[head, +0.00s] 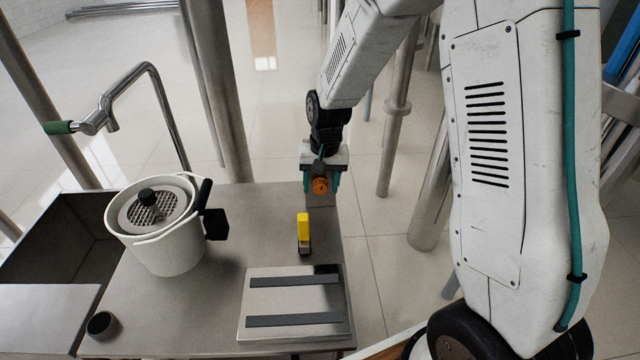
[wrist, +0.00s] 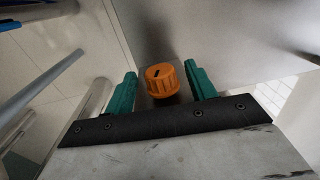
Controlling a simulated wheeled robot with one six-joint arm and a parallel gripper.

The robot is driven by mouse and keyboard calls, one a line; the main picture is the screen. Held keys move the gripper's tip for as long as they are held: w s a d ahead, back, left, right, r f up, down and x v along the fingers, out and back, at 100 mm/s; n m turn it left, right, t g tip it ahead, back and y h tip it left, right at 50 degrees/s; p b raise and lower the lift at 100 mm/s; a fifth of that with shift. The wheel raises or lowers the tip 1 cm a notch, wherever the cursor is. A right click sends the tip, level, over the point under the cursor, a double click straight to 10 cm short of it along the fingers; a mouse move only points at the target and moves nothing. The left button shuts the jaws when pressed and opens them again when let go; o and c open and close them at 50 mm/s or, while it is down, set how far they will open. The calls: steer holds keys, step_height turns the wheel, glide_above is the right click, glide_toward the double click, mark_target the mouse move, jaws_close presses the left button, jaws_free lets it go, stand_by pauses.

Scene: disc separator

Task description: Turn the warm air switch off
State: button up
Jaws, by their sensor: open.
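An orange ribbed knob (wrist: 162,80) with a dark mark on its face looks like the warm air switch. In the wrist view it sits between the two teal fingers of my gripper (wrist: 161,72), with a gap on each side. In the head view the knob (head: 320,186) shows at the far right end of the steel table, framed by my gripper (head: 321,181). My gripper is open and holds nothing. The mark on the knob slants, but I cannot tell which setting it means. What the knob is mounted on is mostly hidden in the head view.
On the steel table (head: 215,275) stand a white pot (head: 165,250), a yellow and black upright piece (head: 303,228), a plate with two dark strips (head: 290,312) and a small dark cup (head: 102,325). A tap rises behind the pot. Metal pipes stand behind the table.

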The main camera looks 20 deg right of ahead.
steer(key=shift+f, duration=0.15)
steer(key=c, duration=1)
steer(key=shift+a+h, duration=0.2)
steer(key=shift+h, duration=0.5)
steer(key=shift+w+g+h, duration=0.1)
steer(key=shift+g+h, duration=0.4)
steer(key=shift+h, duration=0.3)
steer(key=o, duration=1)
